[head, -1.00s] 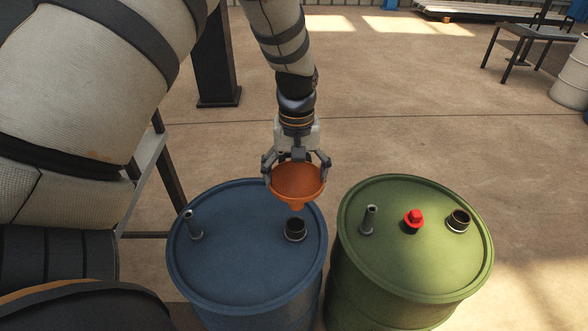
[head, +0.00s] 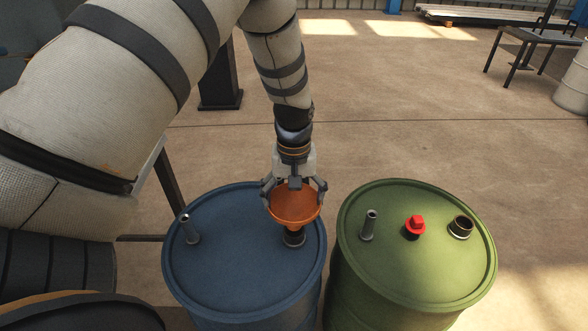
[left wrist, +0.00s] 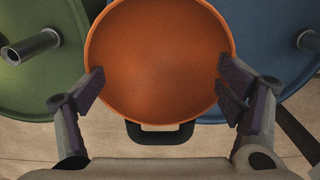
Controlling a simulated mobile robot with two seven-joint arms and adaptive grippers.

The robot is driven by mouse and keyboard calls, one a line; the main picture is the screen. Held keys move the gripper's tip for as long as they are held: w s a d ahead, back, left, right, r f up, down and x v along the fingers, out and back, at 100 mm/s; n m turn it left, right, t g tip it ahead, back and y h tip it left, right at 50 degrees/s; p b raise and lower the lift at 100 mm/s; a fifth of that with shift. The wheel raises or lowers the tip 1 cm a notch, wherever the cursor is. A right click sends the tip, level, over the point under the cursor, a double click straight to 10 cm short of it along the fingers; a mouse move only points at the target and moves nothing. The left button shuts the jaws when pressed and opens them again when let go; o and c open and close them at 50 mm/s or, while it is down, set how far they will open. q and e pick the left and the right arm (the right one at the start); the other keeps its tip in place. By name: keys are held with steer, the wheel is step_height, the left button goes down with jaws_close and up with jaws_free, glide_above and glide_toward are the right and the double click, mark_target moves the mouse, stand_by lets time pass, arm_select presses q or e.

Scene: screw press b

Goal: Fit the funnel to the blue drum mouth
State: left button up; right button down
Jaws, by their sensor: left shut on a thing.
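The orange funnel (head: 295,205) is in my left gripper (head: 294,186), whose fingers are shut on opposite sides of its rim. In the left wrist view the funnel (left wrist: 160,60) shows its open bowl between both fingers (left wrist: 160,92). The blue drum (head: 235,285) stands below it. The blue drum's mouth (head: 294,240) is a short dark collar at the right of its lid. The funnel's lower end overlaps the mouth in the head view; whether the spout is inside it or just above it I cannot tell. My right gripper is not in view.
A green drum (head: 400,275) stands close to the right, with a metal pipe (head: 369,225), a red cap (head: 415,226) and an open dark collar (head: 461,227). A metal pipe (head: 189,229) rises from the blue lid's left side.

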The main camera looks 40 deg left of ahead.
mark_target(294, 213)
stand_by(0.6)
arm_select(q)
steer(key=shift+f, duration=1.5)
stand_by(0.3)
steer(key=shift+f, duration=0.15)
steer(key=shift+f, duration=0.15)
